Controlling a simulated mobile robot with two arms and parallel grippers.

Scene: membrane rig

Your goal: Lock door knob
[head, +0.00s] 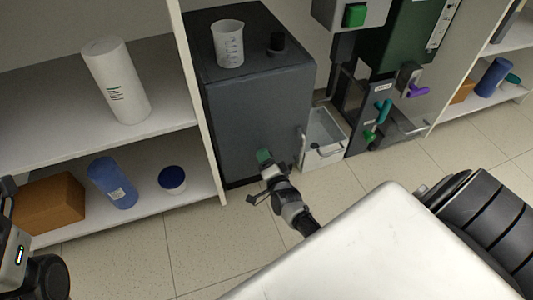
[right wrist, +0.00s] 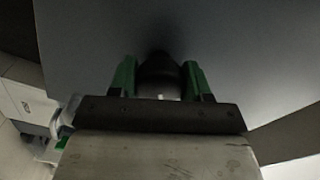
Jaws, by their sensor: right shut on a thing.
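The dark grey cabinet (head: 255,115) stands between the white shelves and the rig. My right gripper (head: 264,157) is at the lower part of its front face, with green fingertips against it. In the right wrist view the green fingers of my right gripper (right wrist: 160,80) are closed on both sides of a dark round knob (right wrist: 160,70) on the grey face. The fingers hide much of the knob, and its turn cannot be told. Part of my left arm shows at the left edge of the head view, but its gripper does not show.
A white beaker (head: 228,44) and a small black cylinder (head: 277,42) stand on the cabinet. A clear-walled bin (head: 322,135) sits close to its right. Shelves with a white cylinder (head: 116,82) and a brown box (head: 48,204) are at left. Floor (head: 200,245) in front is free.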

